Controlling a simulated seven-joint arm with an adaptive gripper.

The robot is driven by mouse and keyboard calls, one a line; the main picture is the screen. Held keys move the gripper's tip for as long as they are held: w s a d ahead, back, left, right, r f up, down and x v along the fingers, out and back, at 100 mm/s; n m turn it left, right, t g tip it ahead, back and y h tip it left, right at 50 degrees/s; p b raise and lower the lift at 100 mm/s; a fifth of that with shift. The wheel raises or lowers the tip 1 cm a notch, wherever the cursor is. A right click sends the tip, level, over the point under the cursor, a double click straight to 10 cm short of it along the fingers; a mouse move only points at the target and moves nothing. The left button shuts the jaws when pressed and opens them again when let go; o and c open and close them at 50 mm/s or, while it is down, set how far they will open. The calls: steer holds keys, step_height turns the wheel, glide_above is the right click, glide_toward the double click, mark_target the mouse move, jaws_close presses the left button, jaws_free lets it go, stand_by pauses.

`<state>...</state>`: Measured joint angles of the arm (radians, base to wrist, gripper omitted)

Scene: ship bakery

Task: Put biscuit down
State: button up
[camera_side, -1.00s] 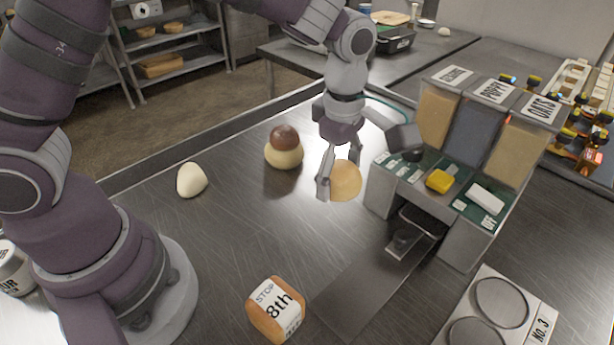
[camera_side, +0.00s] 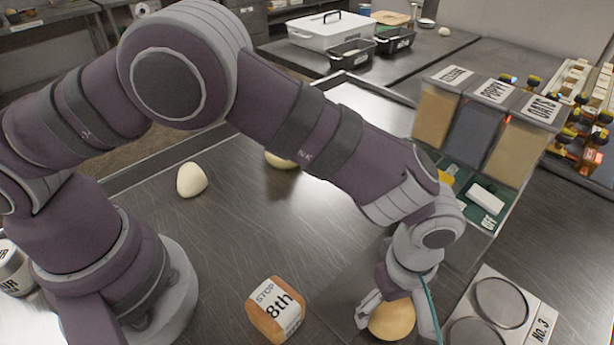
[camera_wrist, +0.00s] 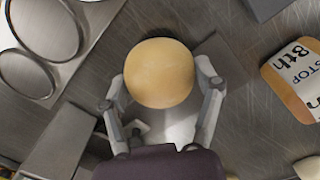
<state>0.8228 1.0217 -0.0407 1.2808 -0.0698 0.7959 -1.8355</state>
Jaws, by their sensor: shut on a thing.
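The biscuit, a round tan ball-like piece (camera_side: 392,321), is between the two fingers of my gripper (camera_side: 398,326) at the lower right of the side view. In the wrist view the biscuit (camera_wrist: 160,72) sits between the fingertips of my gripper (camera_wrist: 161,82), one finger on each side. My gripper is shut on it. The biscuit is low over the metal counter, left of the No. 3 tray (camera_side: 544,328). I cannot tell whether it touches the counter.
An orange block marked "STOP 8th" (camera_side: 276,310) stands left of my gripper. The topping dispenser (camera_side: 470,125) stands behind. A white dough ball (camera_side: 191,180) lies at left; another pale piece (camera_side: 281,160) is mostly hidden by my arm.

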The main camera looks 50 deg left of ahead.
steer(key=shift+f, duration=0.35)
steer(key=o, duration=1.1)
steer(key=shift+f, duration=0.1)
steer(key=shift+o, duration=0.2)
steer(key=w+a+r+m, duration=0.1)
steer(key=a+r, duration=0.2)
steer(key=r, duration=0.5)
steer(key=a+r+m, duration=0.1)
steer(key=a+r, duration=0.1)
steer(key=r, duration=0.7)
steer(key=a+r+m+t, duration=0.2)
steer(key=a+r+m, duration=0.15)
steer(key=a, duration=0.65)
steer(key=s+a+m+t, duration=0.3)
steer(key=s+a+m, duration=0.3)
steer(key=a, duration=0.4)
steer(key=shift+s, duration=0.65)
